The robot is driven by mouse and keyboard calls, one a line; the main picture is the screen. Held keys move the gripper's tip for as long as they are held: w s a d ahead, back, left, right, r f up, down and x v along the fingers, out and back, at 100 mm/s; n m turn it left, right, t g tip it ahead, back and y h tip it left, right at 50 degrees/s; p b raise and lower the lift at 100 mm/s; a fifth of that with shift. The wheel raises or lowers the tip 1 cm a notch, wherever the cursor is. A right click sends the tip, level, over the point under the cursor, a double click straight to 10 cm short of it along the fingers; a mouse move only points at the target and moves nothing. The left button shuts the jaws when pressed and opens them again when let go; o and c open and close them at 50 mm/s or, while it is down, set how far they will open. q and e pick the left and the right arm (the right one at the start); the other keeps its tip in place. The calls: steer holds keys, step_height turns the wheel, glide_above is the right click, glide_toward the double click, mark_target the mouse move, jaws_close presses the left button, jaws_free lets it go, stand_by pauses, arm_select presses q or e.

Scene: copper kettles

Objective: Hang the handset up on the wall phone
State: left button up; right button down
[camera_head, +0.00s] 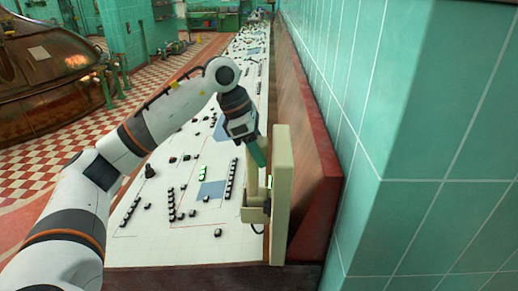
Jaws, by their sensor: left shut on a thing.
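The wall phone (283,195) is a tall cream slab seen nearly edge-on, at the near end of the control desk. A cream cradle (253,212) juts from its left side, low down. The cream handset (251,178) is upright just left of the slab, above the cradle. I cannot tell whether its lower end sits in the cradle or only lines up with it. My left gripper (257,154), with green fingers, points down from the upper left and is shut on the upper part of the handset, hiding some of it. My right gripper is not in view.
A long white control desk (150,228) with black knobs and blue panels runs beneath my left arm. A reddish-brown panel (306,140) and green-tiled wall (425,150) close off the right. A copper kettle (45,70) stands at the far left on a checkered floor.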

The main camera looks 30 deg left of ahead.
arm_select(q)
steer(key=shift+f+b, duration=0.45)
steer(key=shift+f, duration=0.15)
steer(key=o, duration=1.5)
steer(key=shift+o, duration=0.4)
steer(key=shift+r, duration=0.1)
steer(key=p+v, duration=0.5)
steer(key=v, duration=0.3)
